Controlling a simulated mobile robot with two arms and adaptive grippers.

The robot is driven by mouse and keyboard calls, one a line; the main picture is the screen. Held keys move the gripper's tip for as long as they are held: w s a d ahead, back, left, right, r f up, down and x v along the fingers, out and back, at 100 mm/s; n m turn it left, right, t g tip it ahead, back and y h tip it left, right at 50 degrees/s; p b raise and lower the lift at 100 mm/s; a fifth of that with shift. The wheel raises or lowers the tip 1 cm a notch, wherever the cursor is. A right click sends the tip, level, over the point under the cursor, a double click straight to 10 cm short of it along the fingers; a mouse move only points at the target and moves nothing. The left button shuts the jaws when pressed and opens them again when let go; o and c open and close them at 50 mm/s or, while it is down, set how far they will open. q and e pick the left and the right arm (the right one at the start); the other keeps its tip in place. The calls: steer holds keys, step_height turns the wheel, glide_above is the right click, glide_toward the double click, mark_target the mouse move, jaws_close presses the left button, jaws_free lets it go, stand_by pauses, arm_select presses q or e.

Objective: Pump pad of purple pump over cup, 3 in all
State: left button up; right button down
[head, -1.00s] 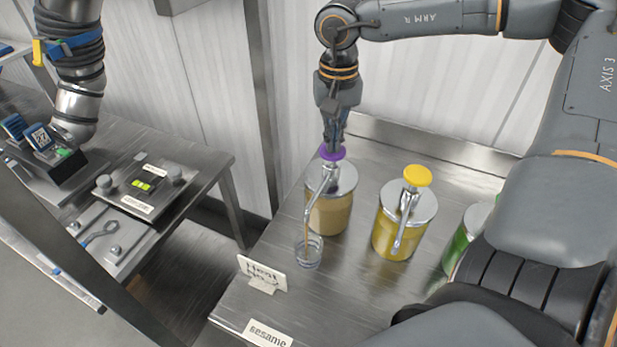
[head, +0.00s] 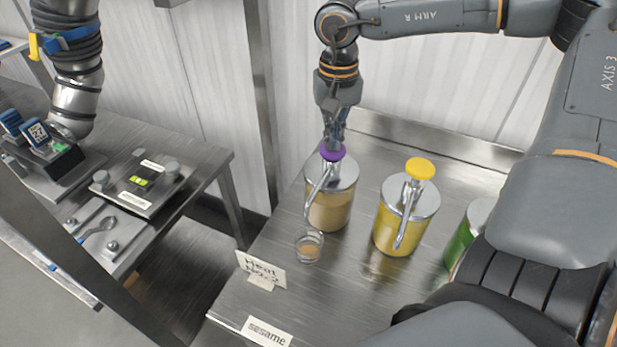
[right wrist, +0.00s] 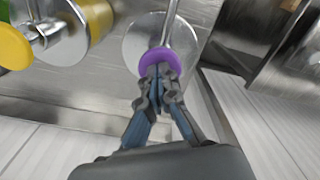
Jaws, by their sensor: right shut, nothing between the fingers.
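The purple pump's pad (head: 333,152) tops a metal-lidded jar of tan sauce (head: 329,212). Its spout (head: 318,192) bends down toward the front left, above the cup. The clear cup (head: 309,247) stands on the counter in front of the jar, with brown sauce in its lower part. My right gripper (head: 331,143) points down, shut and empty, its fingertips at the top of the purple pad. The right wrist view also shows the pad (right wrist: 161,62) right at the fingertips (right wrist: 158,80). My left gripper is not in view.
A yellow pump jar (head: 396,230) stands right of the purple pump, with a green jar (head: 462,245) beyond it, partly hidden by my arm. A handwritten sign (head: 261,268) and a sesame label (head: 267,331) are near the counter's front left. A side table (head: 206,166) stands left across a gap.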

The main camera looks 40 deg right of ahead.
steer(key=shift+r+p, duration=0.85)
steer(key=shift+r, duration=0.9)
steer(key=shift+f, duration=0.2)
steer(key=shift+s+f+b, duration=0.1)
steer(key=shift+f+b, duration=1.85)
steer(key=shift+b, duration=0.05)
steer(key=shift+r, duration=0.2)
steer(key=shift+r+p, duration=1.25)
steer(key=shift+r, duration=0.65)
steer(key=shift+f, duration=0.1)
